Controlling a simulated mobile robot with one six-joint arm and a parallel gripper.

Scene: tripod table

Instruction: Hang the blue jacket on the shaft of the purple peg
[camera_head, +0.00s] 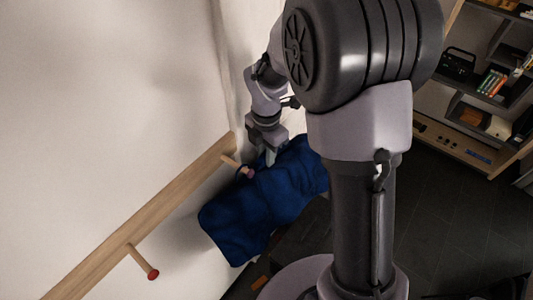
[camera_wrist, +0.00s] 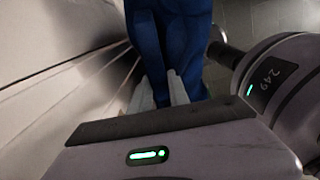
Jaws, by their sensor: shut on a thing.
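The blue jacket (camera_head: 265,205) hangs in front of the wall rail, in the middle of the head view. My gripper (camera_head: 270,156) is shut on its upper part. In the wrist view, my two fingertips (camera_wrist: 162,92) hold the blue cloth (camera_wrist: 172,40), which runs up and away from them. The purple peg (camera_head: 250,173) sticks out of the rail just left of my gripper. Its purple tip overlaps the jacket's upper left edge, with a small dark loop beside it. I cannot tell whether this loop is around the shaft.
The wooden rail (camera_head: 185,188) runs diagonally along the pale wall. A second peg with a red tip (camera_head: 153,274) sits lower left on it. A dark shelf unit (camera_head: 470,110) with several objects stands at the upper right. Dark floor lies open on the right.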

